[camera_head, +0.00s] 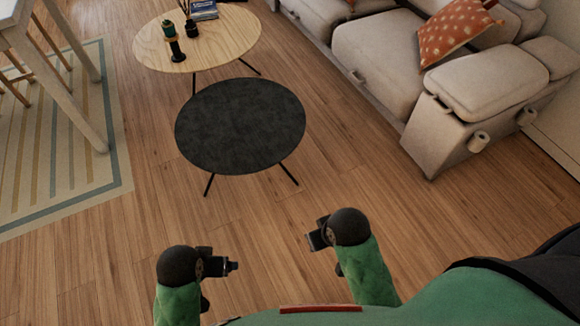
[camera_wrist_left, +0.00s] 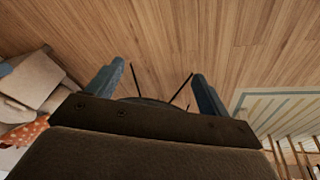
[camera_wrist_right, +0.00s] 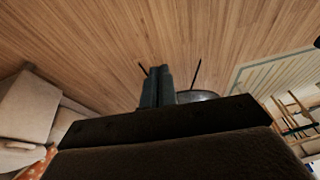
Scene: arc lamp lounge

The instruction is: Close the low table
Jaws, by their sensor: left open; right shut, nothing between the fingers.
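Two low round tables stand together in the head view. The nearer has a dark grey top (camera_head: 240,125) on thin black legs. The farther has a light wood top (camera_head: 225,45) and stands just behind it, a little to the left. I cannot tell which one the task means. My left gripper (camera_head: 236,266) is open and empty, held in front of and below the dark table in the picture. My right gripper (camera_head: 310,238) is shut and empty, to the right of it. Both are apart from the tables. The dark table's top shows partly in the right wrist view (camera_wrist_right: 198,96).
The wood table bears a dark green candle holder (camera_head: 174,44), a vase (camera_head: 190,28) and books (camera_head: 203,9). A beige sofa (camera_head: 480,85) with an orange cushion (camera_head: 455,30) stands at right. A striped rug (camera_head: 65,180) and a white table (camera_head: 75,100) are at left. Wood floor is clear between.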

